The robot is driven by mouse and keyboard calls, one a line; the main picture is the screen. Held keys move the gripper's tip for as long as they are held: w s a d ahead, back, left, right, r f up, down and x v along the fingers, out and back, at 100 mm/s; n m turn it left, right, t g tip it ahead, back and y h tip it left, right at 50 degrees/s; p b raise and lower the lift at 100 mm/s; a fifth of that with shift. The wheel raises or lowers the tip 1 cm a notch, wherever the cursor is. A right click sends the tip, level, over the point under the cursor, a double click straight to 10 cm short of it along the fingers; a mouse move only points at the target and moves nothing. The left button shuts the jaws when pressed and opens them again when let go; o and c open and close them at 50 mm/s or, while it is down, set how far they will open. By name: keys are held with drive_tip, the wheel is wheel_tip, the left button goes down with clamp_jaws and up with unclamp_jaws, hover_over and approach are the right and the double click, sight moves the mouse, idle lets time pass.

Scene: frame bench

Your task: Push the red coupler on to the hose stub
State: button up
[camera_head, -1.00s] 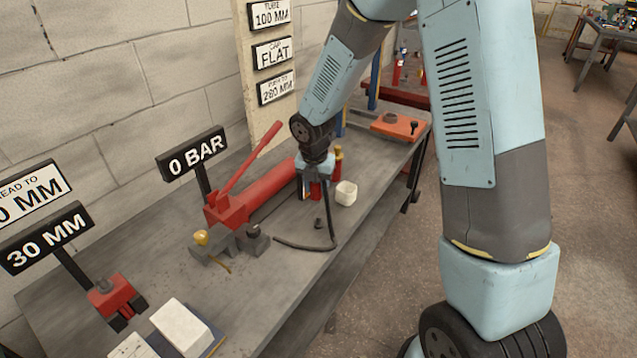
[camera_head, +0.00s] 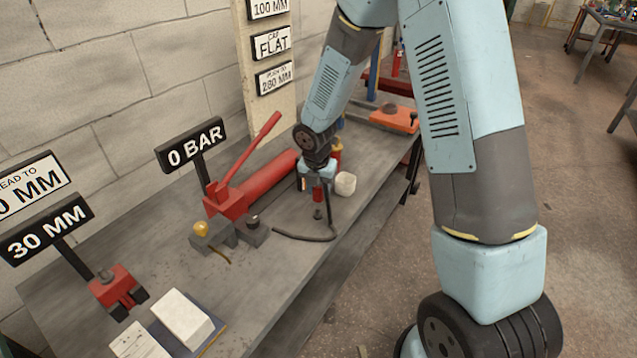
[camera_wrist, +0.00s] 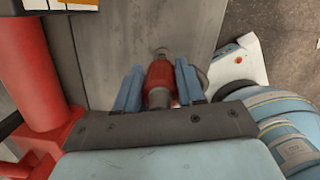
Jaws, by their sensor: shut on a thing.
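My gripper (camera_wrist: 158,86) has its blue fingers on either side of the red coupler (camera_wrist: 159,76) and is shut on it. In the head view, my gripper (camera_head: 318,184) is low over the bench, and the red coupler (camera_head: 318,193) shows below it. A small dark stub (camera_head: 318,213) stands on the bench directly under the coupler. A grey round end (camera_wrist: 160,52) shows beyond the coupler in the wrist view. I cannot tell whether the coupler and stub touch. A black hose (camera_head: 300,237) curves over the bench and rises near my gripper.
A red hand pump (camera_head: 245,190) lies behind, left of my gripper, with a "0 BAR" sign (camera_head: 190,146). Grey blocks (camera_head: 230,233) sit at front left. The bench front (camera_head: 285,275) is mostly clear.

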sight(318, 201)
drive_tip(key=shift+f, duration=0.6)
drive_tip(key=shift+f, duration=2)
idle(1.6)
drive_tip(key=o, duration=1.2)
drive_tip(key=shift+o, duration=0.2)
wheel_tip(318, 201, up, 14)
drive_tip(key=s, duration=0.2)
drive_tip(key=shift+a+f, duration=0.2)
drive_tip(key=shift+a, duration=0.2)
